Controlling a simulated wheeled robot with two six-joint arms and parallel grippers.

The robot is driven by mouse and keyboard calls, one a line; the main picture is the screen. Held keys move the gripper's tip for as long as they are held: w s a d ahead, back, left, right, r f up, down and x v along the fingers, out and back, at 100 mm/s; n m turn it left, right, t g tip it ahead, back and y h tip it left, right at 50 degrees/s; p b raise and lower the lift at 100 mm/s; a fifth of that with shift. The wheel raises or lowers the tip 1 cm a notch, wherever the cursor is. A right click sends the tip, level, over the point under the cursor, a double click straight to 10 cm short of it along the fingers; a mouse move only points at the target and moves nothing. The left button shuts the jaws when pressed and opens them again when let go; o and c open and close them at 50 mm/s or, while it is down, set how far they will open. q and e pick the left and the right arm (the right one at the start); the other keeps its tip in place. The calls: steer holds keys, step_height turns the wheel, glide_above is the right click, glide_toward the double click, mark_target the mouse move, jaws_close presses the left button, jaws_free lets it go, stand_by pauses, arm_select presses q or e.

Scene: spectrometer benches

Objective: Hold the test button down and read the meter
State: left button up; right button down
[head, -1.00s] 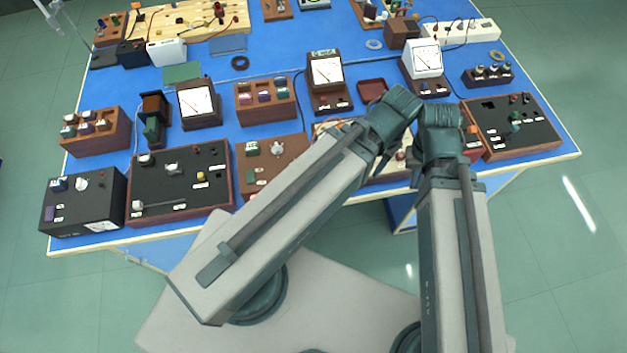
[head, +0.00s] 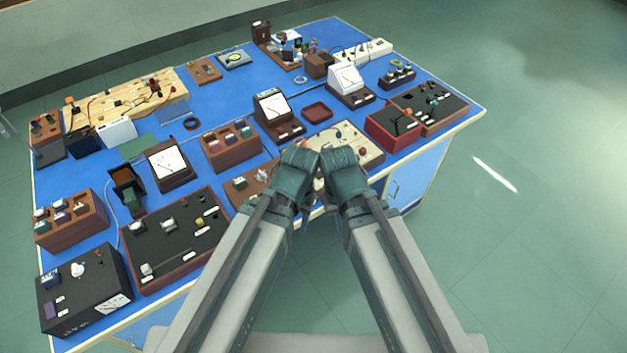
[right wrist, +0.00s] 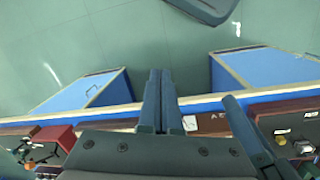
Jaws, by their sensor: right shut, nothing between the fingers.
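Several meters with white faces stand on the blue bench: one at the left (head: 168,162), one in the middle (head: 272,108) and one at the back right (head: 347,80). A red knob or button (head: 362,151) shows on a pale wooden board (head: 372,160); I cannot tell which control is the test button. The needle readings are too small to read. My right gripper (head: 320,190) is at the bench's front edge, partly hidden by the wrists; its fingers are together and empty in the right wrist view (right wrist: 161,100). My left gripper is mostly hidden behind its wrist.
A black box (head: 83,290) and a black-topped panel (head: 180,232) with knobs stand at the front left. A red box (head: 393,132) stands at the right. Wooden blocks with coloured pieces crowd the bench (head: 228,85). The floor (head: 540,110) right of the bench is clear.

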arm_select(q)
steer(key=shift+w+d, duration=0.1)
arm_select(e)
steer(key=shift+w, duration=0.1)
arm_select(q)
steer(key=shift+o, duration=0.6)
steer(key=shift+f, duration=0.1)
arm_select(e)
steer(key=m+t+y+b, duration=0.4)
steer(key=t+y+b, duration=0.3)
glide_above(321, 176)
arm_select(q)
step_height(321, 176, down, 7)
arm_select(e)
steer(key=shift+f, duration=0.35)
arm_select(q)
steer(key=shift+f, duration=0.1)
step_height(321, 176, down, 9)
steer(key=b, duration=0.9)
arm_select(e)
step_height(321, 176, down, 9)
steer(key=shift+r, duration=0.1)
arm_select(q)
steer(key=shift+f+b, duration=0.3)
steer(key=shift+b, duration=0.15)
arm_select(e)
steer(key=shift+f, duration=0.45)
